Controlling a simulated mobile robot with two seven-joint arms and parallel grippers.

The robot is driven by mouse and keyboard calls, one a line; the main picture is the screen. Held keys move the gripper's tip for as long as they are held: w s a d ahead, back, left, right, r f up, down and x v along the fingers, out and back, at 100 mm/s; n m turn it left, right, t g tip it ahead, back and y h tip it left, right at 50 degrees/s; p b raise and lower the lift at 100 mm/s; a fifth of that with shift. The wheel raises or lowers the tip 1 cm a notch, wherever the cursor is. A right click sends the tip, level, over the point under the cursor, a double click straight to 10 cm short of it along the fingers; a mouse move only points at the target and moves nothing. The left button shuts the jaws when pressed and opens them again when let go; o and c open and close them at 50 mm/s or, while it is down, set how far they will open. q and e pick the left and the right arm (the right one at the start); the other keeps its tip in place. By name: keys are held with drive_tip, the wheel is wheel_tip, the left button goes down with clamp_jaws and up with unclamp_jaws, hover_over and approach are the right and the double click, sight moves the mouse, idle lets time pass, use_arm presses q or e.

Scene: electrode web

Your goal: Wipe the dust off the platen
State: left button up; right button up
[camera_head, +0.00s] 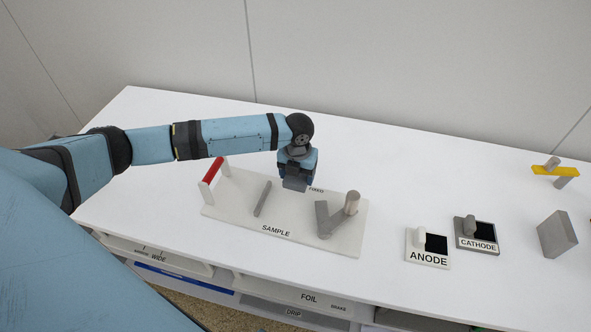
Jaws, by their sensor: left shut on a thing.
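My left gripper (296,184) points down at the back edge of a white board marked SAMPLE (228,208). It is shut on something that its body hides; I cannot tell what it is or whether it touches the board. No part is marked as the platen, and I cannot make out dust. The board carries a red bar (213,170) on white posts at its left end, a grey bar (262,198) in the middle, and a grey angled piece with an upright cylinder (352,202) at its right. My right gripper is not in view.
To the right sit a white ANODE holder (428,257) and a grey CATHODE holder (477,243), then a grey block (557,234) and a yellow-topped piece (556,171). Labelled drawers (300,297) run below the front edge. The white table (430,180) is clear behind the holders.

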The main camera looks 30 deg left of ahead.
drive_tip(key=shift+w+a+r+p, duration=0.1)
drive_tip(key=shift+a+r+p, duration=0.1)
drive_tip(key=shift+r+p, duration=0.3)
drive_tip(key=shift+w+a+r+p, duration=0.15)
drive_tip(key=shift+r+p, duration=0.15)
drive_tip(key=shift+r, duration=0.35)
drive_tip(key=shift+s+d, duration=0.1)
